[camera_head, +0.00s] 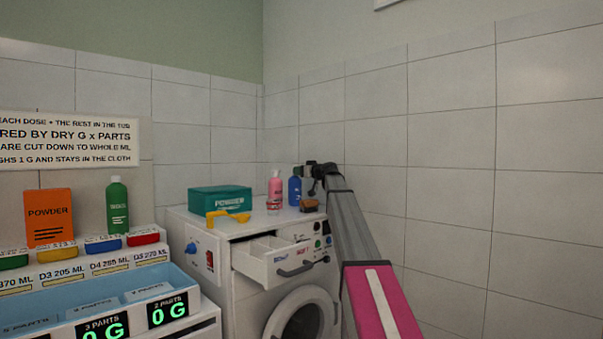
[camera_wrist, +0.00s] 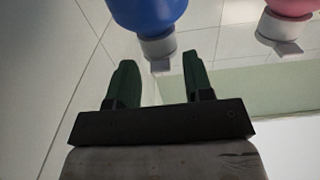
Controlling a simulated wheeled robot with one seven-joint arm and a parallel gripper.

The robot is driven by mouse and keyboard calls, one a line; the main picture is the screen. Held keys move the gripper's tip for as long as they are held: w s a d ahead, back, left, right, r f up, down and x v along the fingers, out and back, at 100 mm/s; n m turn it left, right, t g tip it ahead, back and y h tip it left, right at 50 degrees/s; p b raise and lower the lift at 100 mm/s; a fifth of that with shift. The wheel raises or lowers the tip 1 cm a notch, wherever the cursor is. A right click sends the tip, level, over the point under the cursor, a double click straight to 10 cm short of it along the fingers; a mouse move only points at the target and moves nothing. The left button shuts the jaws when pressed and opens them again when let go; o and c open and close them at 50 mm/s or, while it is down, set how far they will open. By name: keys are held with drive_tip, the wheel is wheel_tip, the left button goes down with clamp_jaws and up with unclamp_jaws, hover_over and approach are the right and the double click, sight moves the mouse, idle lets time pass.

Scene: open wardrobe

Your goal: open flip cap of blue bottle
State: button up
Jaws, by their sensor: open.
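The blue bottle (camera_head: 295,190) stands upright on top of the white washing machine, beside the pink bottle (camera_head: 274,190). In the wrist view the blue bottle (camera_wrist: 147,14) appears upside down, its grey-white cap (camera_wrist: 157,46) pointing toward my gripper. A small tab shows at the cap's end; I cannot tell whether the lid is up or down. My gripper (camera_wrist: 160,78) is open, its two dark green fingers spread with nothing between them. The cap lies in line with the gap, beyond the fingertips and apparently apart from them. In the head view my gripper (camera_head: 318,172) is close to the bottle's upper right.
The pink bottle (camera_wrist: 291,12) is also near in the wrist view. A teal powder box (camera_head: 220,199), a yellow scoop (camera_head: 229,216) and a brown round item (camera_head: 309,205) share the machine top. The machine's drawer (camera_head: 272,264) is pulled out. Tiled walls stand close behind.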

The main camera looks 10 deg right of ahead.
clamp_jaws()
